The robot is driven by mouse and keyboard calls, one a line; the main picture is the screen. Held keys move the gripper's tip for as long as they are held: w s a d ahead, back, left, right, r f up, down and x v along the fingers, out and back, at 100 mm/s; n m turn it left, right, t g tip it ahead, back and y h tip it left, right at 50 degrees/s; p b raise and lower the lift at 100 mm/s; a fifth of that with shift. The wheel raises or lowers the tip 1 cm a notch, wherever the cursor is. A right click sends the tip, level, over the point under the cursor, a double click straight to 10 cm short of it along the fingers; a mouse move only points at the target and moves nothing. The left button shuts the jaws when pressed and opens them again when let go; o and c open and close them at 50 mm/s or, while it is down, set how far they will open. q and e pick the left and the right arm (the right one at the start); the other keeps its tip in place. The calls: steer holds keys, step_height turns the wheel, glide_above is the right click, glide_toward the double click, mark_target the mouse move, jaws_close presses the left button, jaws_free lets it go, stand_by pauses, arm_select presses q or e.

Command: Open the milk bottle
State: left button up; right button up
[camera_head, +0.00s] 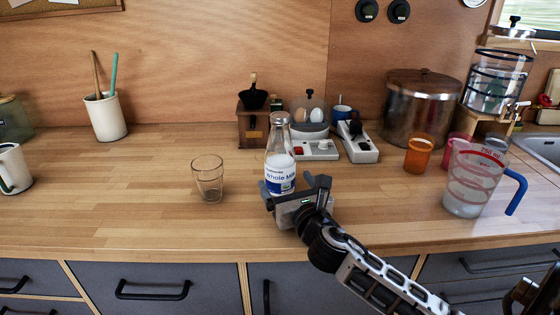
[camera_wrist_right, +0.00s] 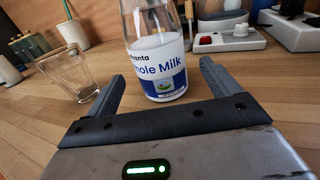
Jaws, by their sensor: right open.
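The milk bottle (camera_head: 280,160) is clear glass with a white "Whole Milk" label and stands upright on the wooden counter. My right gripper (camera_head: 293,184) is open and low, just in front of the bottle. In the right wrist view the bottle (camera_wrist_right: 157,50) stands beyond and between the two spread fingers of the gripper (camera_wrist_right: 165,78), with a small gap. The cap is out of that view. My left gripper is not in view.
An empty glass (camera_head: 208,178) stands left of the bottle. An egg cooker (camera_head: 311,116) and a power strip (camera_head: 358,142) are behind it. A measuring jug (camera_head: 474,180) and an orange cup (camera_head: 418,155) stand to the right. The counter front (camera_head: 130,220) is clear.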

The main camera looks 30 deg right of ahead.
steer(key=x, duration=0.5)
steer(key=shift+w, duration=0.1)
steer(key=c, duration=1.2)
steer(key=shift+r, duration=0.15)
steer(key=c, duration=0.4)
steer(key=shift+o, duration=0.2)
steer(key=shift+r, duration=0.1)
